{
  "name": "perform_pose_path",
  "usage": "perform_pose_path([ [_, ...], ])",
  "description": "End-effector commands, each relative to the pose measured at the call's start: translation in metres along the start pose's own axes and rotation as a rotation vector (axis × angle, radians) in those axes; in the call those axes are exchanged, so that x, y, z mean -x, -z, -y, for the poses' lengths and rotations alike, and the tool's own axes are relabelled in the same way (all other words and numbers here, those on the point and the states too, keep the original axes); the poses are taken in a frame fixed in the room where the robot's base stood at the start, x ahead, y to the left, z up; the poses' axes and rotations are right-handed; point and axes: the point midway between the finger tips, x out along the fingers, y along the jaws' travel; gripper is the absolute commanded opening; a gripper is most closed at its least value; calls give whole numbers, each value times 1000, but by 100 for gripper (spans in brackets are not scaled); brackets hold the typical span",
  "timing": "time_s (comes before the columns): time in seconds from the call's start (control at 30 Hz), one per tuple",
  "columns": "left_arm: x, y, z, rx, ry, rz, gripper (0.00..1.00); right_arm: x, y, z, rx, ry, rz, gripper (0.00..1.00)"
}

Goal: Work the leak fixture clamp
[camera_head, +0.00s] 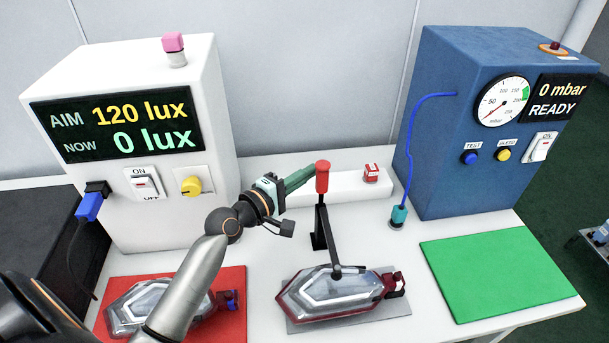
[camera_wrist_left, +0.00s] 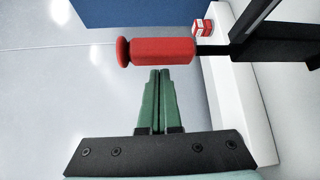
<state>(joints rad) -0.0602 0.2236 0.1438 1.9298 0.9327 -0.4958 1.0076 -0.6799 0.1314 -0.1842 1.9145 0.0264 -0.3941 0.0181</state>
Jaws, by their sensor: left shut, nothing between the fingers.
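The leak fixture clamp has a red handle (camera_head: 322,177) standing upright on a black arm (camera_head: 322,225) behind a tail lamp (camera_head: 335,293). The clamp's lower arm reaches down to the top of that lamp, which lies on a grey plate (camera_head: 290,325). My left gripper (camera_head: 308,172) is shut and empty, its green fingers just left of the handle. In the left wrist view the red handle (camera_wrist_left: 162,51) lies across just beyond the shut fingertips (camera_wrist_left: 160,72). I cannot tell whether they touch it. My right gripper is not in view.
A white lux tester (camera_head: 190,120) stands at the left, showing 0 lux. A blue leak tester (camera_head: 440,130) at the right reads 0 mbar, READY. Another lamp (camera_head: 130,305) lies on a red mat (camera_head: 235,280). The green mat (camera_head: 500,272) is empty. A blue hose ends in a teal connector (camera_head: 398,216).

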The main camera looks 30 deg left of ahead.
Motion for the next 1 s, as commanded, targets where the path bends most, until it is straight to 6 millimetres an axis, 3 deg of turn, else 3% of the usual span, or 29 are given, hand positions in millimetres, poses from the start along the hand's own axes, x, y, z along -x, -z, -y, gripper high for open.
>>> perform_pose_path([
  [0.3,6,-7,1,-96,-76,1,0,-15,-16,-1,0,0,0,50],
  [1.0,6,-8,-1,-111,-89,0,0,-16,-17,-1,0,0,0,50],
])
